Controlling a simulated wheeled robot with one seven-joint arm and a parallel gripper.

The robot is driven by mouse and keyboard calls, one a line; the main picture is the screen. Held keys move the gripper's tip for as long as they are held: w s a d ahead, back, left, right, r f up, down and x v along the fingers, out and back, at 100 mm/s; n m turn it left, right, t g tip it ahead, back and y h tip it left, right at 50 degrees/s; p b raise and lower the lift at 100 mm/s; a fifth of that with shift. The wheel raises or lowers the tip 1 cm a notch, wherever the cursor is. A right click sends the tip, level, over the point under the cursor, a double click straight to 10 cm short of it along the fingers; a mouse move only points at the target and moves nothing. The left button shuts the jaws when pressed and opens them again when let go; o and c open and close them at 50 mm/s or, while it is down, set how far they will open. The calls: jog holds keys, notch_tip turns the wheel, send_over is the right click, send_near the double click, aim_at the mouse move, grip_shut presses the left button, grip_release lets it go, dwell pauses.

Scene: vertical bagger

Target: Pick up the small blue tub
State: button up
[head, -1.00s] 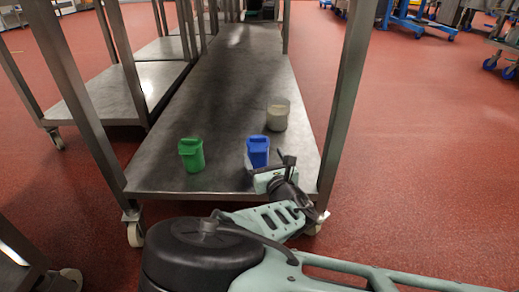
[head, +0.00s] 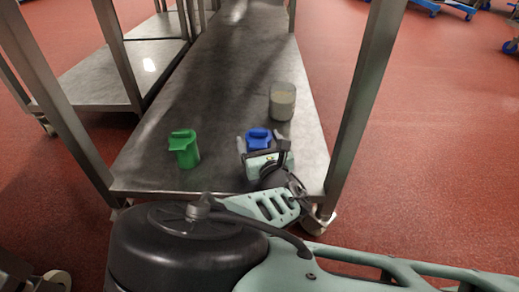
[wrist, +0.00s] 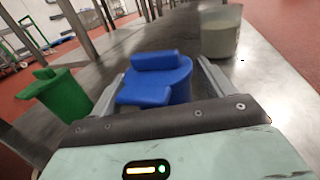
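The small blue tub (head: 258,140) stands on the metal shelf (head: 215,110) near its front edge. In the head view my gripper partly hides its lower part. In the wrist view the blue tub (wrist: 158,78) lies between the two fingers of my gripper (wrist: 160,85). The fingers are spread, with a visible gap at the right finger; whether the left finger touches the tub I cannot tell. My gripper (head: 263,148) also shows in the head view, low over the shelf at the tub's near side.
A green tub (head: 184,148) stands to the left of the blue one. A clear container with pale contents (head: 282,101) stands behind and right of it. Metal posts (head: 365,95) rise at the shelf's front corners. The shelf behind is clear.

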jog(key=c, duration=0.9)
jog(key=shift+o, duration=0.2)
jog(key=shift+r, duration=0.1)
